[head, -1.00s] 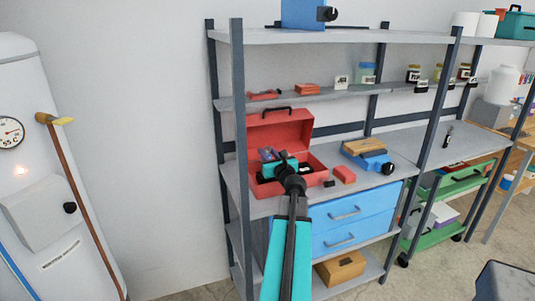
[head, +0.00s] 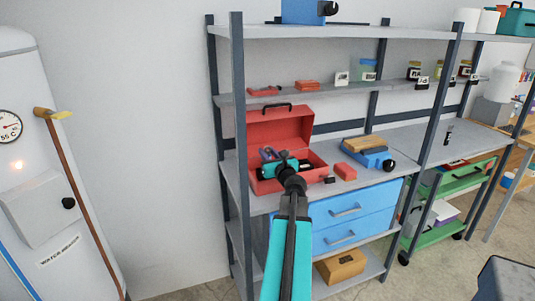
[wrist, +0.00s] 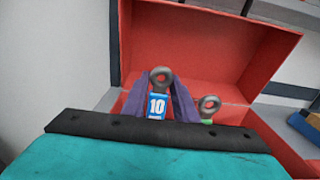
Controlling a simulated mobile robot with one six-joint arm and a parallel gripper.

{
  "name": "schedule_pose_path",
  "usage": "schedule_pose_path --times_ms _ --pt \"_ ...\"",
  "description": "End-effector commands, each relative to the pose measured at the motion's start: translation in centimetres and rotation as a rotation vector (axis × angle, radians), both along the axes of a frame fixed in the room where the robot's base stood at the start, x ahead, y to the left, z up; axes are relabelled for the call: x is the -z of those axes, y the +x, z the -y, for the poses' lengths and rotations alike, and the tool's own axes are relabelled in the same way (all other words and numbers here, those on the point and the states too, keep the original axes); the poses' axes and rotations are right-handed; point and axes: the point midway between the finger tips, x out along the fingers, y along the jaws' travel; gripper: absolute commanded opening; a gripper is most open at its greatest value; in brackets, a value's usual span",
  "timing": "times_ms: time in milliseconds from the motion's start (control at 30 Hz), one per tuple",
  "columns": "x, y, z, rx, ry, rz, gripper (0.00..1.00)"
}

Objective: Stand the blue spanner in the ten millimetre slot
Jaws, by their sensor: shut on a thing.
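The blue spanner (wrist: 157,105) shows a "10" label and a grey ring end on top. It stands roughly upright between the purple fingers of my gripper (wrist: 161,98), which is shut on it. Its lower end is hidden behind my wrist. A second spanner (wrist: 208,108), with a grey ring and a bit of green, stands to the right, outside the fingers. The open red toolbox (head: 280,127) is on the shelf, its lid up behind my gripper (head: 268,154). The ten millimetre slot cannot be made out; my wrist covers the box's inside.
A small red box (head: 345,171) and a small black item (head: 329,180) lie right of the toolbox. A blue object with a wooden top (head: 366,145) is farther right. A dark shelf post (head: 239,120) stands close on the left. Another shelf (head: 350,90) is above.

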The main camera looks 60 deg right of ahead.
Motion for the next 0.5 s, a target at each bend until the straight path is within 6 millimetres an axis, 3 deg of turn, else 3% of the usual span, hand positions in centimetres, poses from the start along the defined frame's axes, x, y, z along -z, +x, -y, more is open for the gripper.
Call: schedule_pose_path --times_ms 500 --pt "0.91 0.01 -0.01 0.000 0.000 0.000 0.02"
